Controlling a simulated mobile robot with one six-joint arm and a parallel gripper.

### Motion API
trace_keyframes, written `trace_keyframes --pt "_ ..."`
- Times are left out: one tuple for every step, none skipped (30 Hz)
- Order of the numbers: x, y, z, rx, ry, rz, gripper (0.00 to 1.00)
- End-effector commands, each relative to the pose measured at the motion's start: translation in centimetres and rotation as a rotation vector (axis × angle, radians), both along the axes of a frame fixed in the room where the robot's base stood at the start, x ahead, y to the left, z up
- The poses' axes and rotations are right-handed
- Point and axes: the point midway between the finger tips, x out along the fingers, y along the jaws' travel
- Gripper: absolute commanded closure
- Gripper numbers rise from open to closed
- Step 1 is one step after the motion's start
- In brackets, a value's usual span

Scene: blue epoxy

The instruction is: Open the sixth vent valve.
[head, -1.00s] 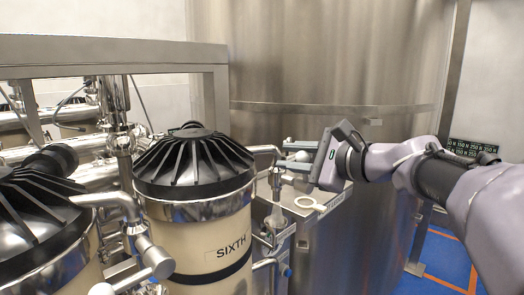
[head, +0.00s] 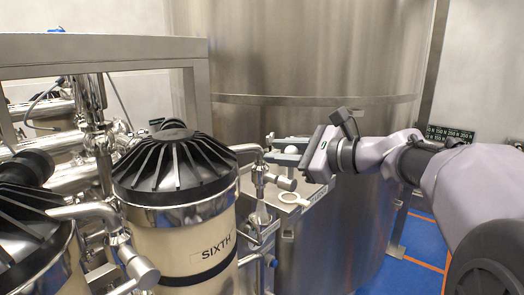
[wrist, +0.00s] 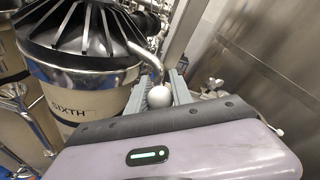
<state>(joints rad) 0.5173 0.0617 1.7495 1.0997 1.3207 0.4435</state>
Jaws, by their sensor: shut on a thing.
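The vessel marked SIXTH (head: 205,255) has a black ribbed lid (head: 178,165). A metal pipe (head: 246,148) leads from it to the right, to the sixth vent valve (head: 259,180), with a short cylindrical grey handle (head: 284,183) pointing right. My gripper (head: 287,150) is just above and right of the valve, apart from the handle as far as I can tell.
A small metal shelf (head: 300,200) beside the valve bears a flat white ring (head: 274,197). A large steel tank (head: 310,80) stands close behind. Another lidded vessel (head: 25,215) with its own valve (head: 138,270) is at left. Open blue floor (head: 412,240) lies at right.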

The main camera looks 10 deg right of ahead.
Motion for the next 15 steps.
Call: trace_keyframes --pt "0.03 -0.10 -0.83 -0.003 0.015 -0.001 1.00" --pt "0.03 -0.10 -0.84 -0.003 0.015 -0.001 1.00" --pt "0.03 -0.10 -0.87 -0.004 0.015 -0.001 1.00" --pt "0.02 -0.10 -0.88 -0.004 0.015 -0.001 1.00" --pt "0.03 -0.10 -0.89 -0.004 0.015 -0.001 0.71" --pt "0.03 -0.10 -0.85 -0.005 0.015 -0.001 0.64" --pt "0.04 -0.10 -0.80 -0.004 0.013 -0.001 0.64" --pt "0.04 -0.09 -0.75 -0.004 0.012 0.000 0.64" --pt "0.03 -0.08 -0.68 -0.003 0.011 -0.001 0.64" --pt "0.03 -0.08 -0.64 -0.004 0.010 -0.001 0.64" --pt "0.02 -0.07 -0.60 -0.003 0.009 -0.001 0.64" --pt "0.03 -0.06 -0.55 -0.004 0.009 -0.001 0.64" --pt "0.02 -0.05 -0.51 -0.003 0.008 -0.001 0.64" --pt "0.02 -0.06 -0.47 -0.003 0.008 -0.001 0.64" --pt "0.02 -0.05 -0.44 -0.003 0.007 0.000 0.64"
